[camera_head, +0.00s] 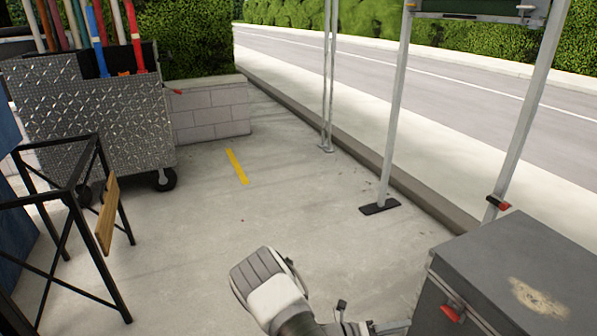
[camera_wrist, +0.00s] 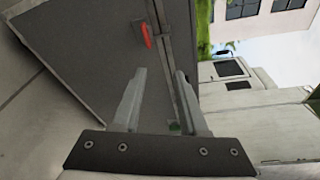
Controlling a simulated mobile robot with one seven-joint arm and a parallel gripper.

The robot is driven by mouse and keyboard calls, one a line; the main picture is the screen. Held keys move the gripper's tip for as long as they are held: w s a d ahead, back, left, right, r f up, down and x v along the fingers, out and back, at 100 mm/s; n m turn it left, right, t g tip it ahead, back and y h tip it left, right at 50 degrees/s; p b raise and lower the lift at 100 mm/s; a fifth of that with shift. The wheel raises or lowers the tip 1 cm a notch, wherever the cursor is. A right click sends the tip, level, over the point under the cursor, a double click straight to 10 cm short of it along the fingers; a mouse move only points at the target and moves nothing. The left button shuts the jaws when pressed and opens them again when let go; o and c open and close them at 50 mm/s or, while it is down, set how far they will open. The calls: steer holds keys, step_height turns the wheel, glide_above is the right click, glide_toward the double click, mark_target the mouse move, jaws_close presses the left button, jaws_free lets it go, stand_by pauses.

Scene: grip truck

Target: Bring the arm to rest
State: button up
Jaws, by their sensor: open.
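My arm (camera_head: 272,288) rises into the bottom middle of the head view, bent, with pale and grey links. My gripper (camera_wrist: 160,73) shows in the wrist view with its two pale fingers apart and nothing between them. The fingers point toward a dark grey case with a red latch (camera_wrist: 146,36); I cannot tell how wide the gap to it is. In the head view the grey case (camera_head: 520,262) stands at the lower right, lid shut, just right of my arm's end. The fingertips are not clear in that view.
A metal cart (camera_head: 95,115) holding coloured poles stands at the left, near a black frame (camera_head: 75,210) with a wooden board (camera_head: 107,215). A metal post on a black foot (camera_head: 380,207) stands behind the case. The concrete floor (camera_head: 270,190) in the middle is clear.

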steer(key=s+a+r+m+g+y, duration=0.25)
steer(key=r+m+y, duration=0.25)
steer(key=r+m, duration=0.55)
steer(key=s+a+r+m+g+y, duration=0.2)
steer(key=s+r+m+g+y, duration=0.15)
steer(key=r+m, duration=0.65)
steer(key=s+a+r+m+t+y, duration=0.4)
steer(key=s+r+m, duration=0.3)
steer(key=r, duration=0.2)
steer(key=s+a+r+m+t+y, duration=0.45)
steer(key=s+r+m, duration=0.3)
steer(key=r, duration=0.25)
step_height(320, 180, up, 22)
steer(key=p, duration=2.3)
steer(key=shift+r+h, duration=0.15)
steer(key=shift+h, duration=0.15)
steer(key=shift+s+d, duration=0.1)
steer(key=shift+d, duration=0.1)
